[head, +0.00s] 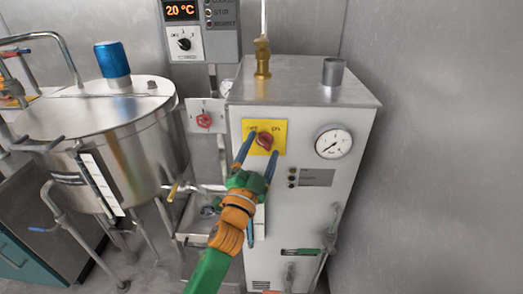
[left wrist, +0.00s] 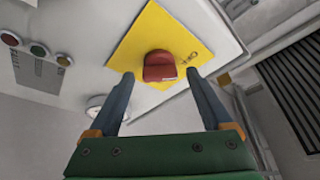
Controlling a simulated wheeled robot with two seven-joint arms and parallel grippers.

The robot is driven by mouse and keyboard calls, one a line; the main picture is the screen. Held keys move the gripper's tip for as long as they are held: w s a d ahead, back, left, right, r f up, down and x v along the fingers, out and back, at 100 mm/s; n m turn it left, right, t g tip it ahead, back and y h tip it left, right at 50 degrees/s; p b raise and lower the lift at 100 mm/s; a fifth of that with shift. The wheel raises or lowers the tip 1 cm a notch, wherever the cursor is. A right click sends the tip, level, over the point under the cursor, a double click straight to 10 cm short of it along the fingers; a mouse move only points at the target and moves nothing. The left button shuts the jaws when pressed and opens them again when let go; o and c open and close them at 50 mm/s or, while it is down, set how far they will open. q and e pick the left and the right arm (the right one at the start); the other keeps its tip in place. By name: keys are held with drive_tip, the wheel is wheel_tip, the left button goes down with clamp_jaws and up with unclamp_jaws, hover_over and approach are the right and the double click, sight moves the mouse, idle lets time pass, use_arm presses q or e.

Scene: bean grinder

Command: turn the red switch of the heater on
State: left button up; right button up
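The heater (head: 315,225) is a tall pale metal cabinet at the right of the head view. Its red switch (head: 264,140) is a knob on a yellow plate (head: 250,126) on the upper front. The plate has small lettering above the knob on both sides; I cannot tell which mark the knob points to. My left gripper (head: 262,146) is open, with one blue finger on each side of the knob. In the left wrist view the red switch (left wrist: 159,66) sits between the fingertips, with gaps on both sides. My right gripper is not in view.
A round gauge (head: 333,143) and small indicator lamps (head: 292,177) are right of the switch. A steel tank (head: 145,135) with a blue motor (head: 113,62) stands further left. A brass fitting (head: 262,58) rises from the heater's top.

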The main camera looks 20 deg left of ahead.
use_arm(q)
clamp_jaws()
drive_tip(key=shift+r+m+p, duration=0.2)
drive_tip(key=shift+m+p, duration=0.3)
drive_tip(key=shift+p, duration=0.4)
drive_tip(key=m+g+p, duration=0.1)
drive_tip(key=m+p, duration=0.2)
drive_tip(key=p, duration=0.1)
drive_tip(key=m+g+h+p, duration=0.1)
drive_tip(key=m+p, duration=0.3)
drive_tip(key=p, duration=0.1)
drive_tip(key=r+m+g+p, duration=0.1)
drive_tip(key=m+g+p, duration=0.1)
drive_tip(key=p, duration=0.3)
drive_tip(key=shift+a+m+h, duration=0.2)
drive_tip(key=shift+m+h, duration=0.2)
drive_tip(key=shift+m, duration=0.5)
drive_tip(key=shift+f+m+g+p, duration=0.15)
drive_tip(key=shift+m+g+p, duration=0.4)
drive_tip(key=shift+m, duration=0.55)
drive_tip(key=shift+d+m+g+y, duration=0.15)
drive_tip(key=shift+m+g+y, duration=0.55)
drive_tip(key=shift+m, duration=0.7)
drive_tip(key=shift+o, duration=0.6)
unclamp_jaws()
